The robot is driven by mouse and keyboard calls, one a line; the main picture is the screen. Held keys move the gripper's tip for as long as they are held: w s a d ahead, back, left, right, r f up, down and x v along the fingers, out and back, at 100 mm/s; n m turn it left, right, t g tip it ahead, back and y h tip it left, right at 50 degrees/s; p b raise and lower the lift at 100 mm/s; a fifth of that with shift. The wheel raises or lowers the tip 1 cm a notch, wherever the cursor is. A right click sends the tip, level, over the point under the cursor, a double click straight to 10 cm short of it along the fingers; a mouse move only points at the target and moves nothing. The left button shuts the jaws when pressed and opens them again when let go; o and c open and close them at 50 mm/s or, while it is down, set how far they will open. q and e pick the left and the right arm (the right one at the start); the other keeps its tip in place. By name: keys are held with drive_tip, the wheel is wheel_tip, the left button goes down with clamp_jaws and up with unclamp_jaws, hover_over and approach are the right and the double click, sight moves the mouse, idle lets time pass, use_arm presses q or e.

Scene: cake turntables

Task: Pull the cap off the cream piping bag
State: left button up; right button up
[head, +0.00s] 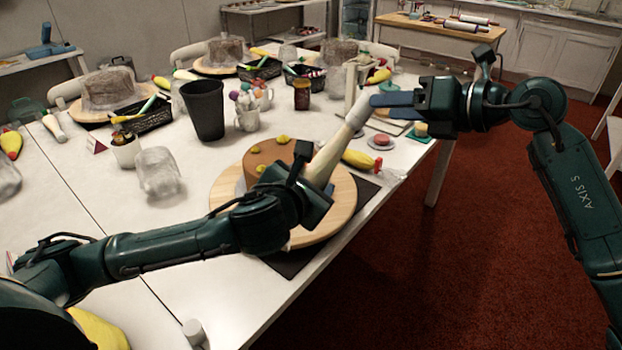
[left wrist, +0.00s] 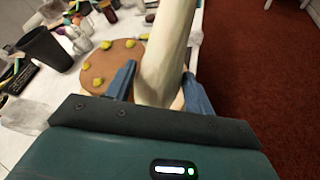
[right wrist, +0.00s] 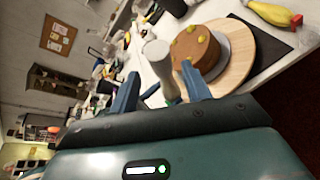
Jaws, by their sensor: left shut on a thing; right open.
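The cream piping bag (head: 325,163) is a long pale tapered bag, tilted up and to the right above the cake. My left gripper (left wrist: 160,76) is shut on it, with one blue finger on each side. Its grey cap (head: 356,113) is on the upper end. It also shows in the right wrist view (right wrist: 158,50). My right gripper (head: 376,101) is open, its blue fingers beside the cap end in the head view. In the right wrist view the cap end lies between the fingers' lines of sight; I cannot tell whether they touch it.
A brown cake with yellow dabs (head: 268,157) stands on a round wooden turntable (head: 343,205) below the bag. A yellow bag (head: 358,160) lies to its right. The right side is open red floor.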

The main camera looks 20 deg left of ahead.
drive_tip(key=shift+x, duration=2.2)
drive_tip(key=c, duration=0.9)
drive_tip(key=shift+w+d+r, duration=0.35)
drive_tip(key=shift+d+r, duration=0.1)
drive_tip(key=shift+r, duration=0.35)
drive_tip(key=shift+w+d+r, duration=0.35)
drive_tip(key=shift+d+r, duration=0.1)
drive_tip(key=shift+r, duration=0.35)
drive_tip(key=shift+w+d+r, duration=0.3)
drive_tip(key=shift+d+r, duration=0.15)
drive_tip(key=shift+r, duration=0.35)
drive_tip(key=shift+c, duration=0.2)
